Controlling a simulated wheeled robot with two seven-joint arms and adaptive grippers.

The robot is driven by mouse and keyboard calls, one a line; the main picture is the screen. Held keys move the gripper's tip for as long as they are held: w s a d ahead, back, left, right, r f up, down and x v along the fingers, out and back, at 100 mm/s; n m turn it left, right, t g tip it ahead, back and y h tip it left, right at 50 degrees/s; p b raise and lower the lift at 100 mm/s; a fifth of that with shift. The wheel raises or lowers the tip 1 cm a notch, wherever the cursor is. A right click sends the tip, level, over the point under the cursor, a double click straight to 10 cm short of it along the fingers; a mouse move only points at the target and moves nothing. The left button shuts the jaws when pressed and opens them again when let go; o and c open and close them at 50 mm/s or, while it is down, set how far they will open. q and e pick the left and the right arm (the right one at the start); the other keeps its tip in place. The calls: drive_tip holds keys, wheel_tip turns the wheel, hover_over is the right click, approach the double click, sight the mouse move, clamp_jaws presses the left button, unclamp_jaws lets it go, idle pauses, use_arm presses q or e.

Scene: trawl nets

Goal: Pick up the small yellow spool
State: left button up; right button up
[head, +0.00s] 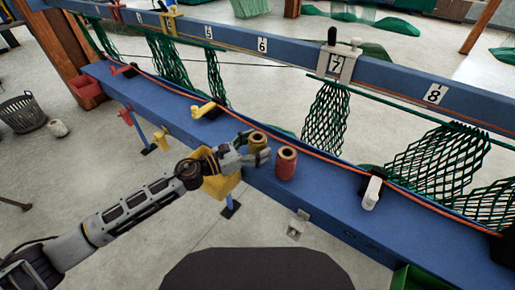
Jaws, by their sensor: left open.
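The small yellow spool (257,141) stands on the blue bench (330,200), near the middle of the head view. My left gripper (256,152) reaches in from the left at the bench's front edge. Its fingers are open and lie close around the spool, hiding its lower part. I cannot tell whether they touch it. My right gripper is not in view.
A larger red spool (286,164) stands just right of the yellow one. A yellow bin (223,186) hangs below my wrist. Green nets (326,118) hang from the numbered blue rail (290,53) behind. A white-handled tool (372,192) lies farther right.

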use_arm(q)
drive_tip(key=shift+c, duration=0.3)
drive_tip(key=c, duration=1.1)
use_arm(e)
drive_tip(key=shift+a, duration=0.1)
use_arm(q)
drive_tip(key=shift+r, duration=0.15)
drive_tip(key=shift+r+p, duration=0.35)
drive_tip(key=shift+r, duration=0.45)
wheel_tip(320, 180, up, 8)
drive_tip(key=p, duration=0.3)
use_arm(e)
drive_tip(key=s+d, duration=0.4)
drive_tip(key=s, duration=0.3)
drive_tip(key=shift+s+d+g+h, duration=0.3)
use_arm(q)
drive_tip(key=shift+r, duration=0.15)
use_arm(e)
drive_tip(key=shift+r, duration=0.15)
use_arm(q)
drive_tip(key=shift+r+p, duration=2.5)
drive_tip(key=shift+p, duration=0.2)
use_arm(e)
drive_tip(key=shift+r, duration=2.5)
